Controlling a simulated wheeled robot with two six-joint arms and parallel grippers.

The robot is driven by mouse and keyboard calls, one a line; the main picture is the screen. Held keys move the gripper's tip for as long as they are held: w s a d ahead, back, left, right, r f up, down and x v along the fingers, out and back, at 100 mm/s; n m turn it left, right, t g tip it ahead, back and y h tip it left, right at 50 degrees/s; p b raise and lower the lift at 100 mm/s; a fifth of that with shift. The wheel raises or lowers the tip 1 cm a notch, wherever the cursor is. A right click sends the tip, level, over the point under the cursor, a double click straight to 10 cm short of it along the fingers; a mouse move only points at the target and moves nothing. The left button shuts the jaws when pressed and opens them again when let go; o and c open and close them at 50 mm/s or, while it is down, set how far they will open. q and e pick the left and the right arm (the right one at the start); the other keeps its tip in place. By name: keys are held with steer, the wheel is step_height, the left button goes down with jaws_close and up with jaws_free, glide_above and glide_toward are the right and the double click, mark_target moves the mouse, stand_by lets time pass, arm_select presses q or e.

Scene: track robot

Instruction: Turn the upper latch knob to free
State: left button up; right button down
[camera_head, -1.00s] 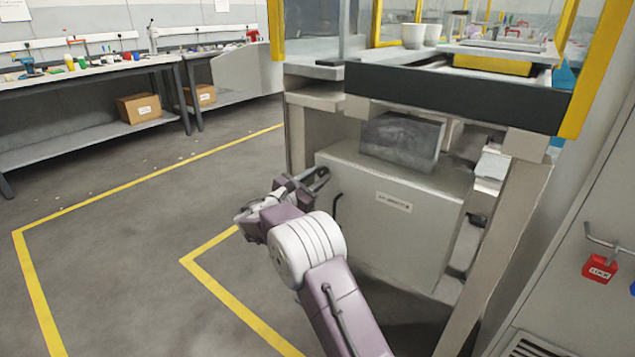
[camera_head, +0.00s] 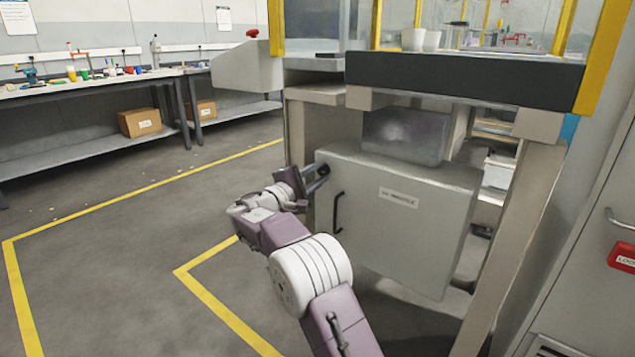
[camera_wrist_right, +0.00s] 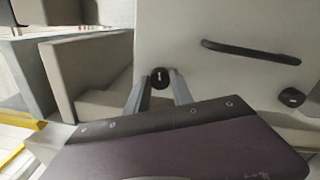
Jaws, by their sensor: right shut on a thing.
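The grey cabinet (camera_head: 405,235) under the workbench has a front door with a black bar handle (camera_head: 338,212). My right gripper (camera_head: 322,177) is at the door's upper left corner, above the handle. In the right wrist view, my right gripper (camera_wrist_right: 160,84) has its two fingers on either side of the round black upper latch knob (camera_wrist_right: 160,77), shut on it. A pale mark shows on the knob's face. My left gripper is not in view.
The bench's dark front edge (camera_head: 460,82) overhangs the cabinet, and a bench leg (camera_head: 510,230) stands to its right. A red lock tag (camera_head: 622,258) hangs at the far right. Open floor (camera_head: 110,270) with yellow lines lies to the left.

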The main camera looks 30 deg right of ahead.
steer(key=shift+f+m+b, duration=0.1)
steer(key=shift+m+b, duration=0.4)
steer(key=shift+m, duration=0.3)
steer(key=c, duration=1.1)
jaws_free()
steer(key=p+v, duration=0.4)
steer(key=v, duration=0.5)
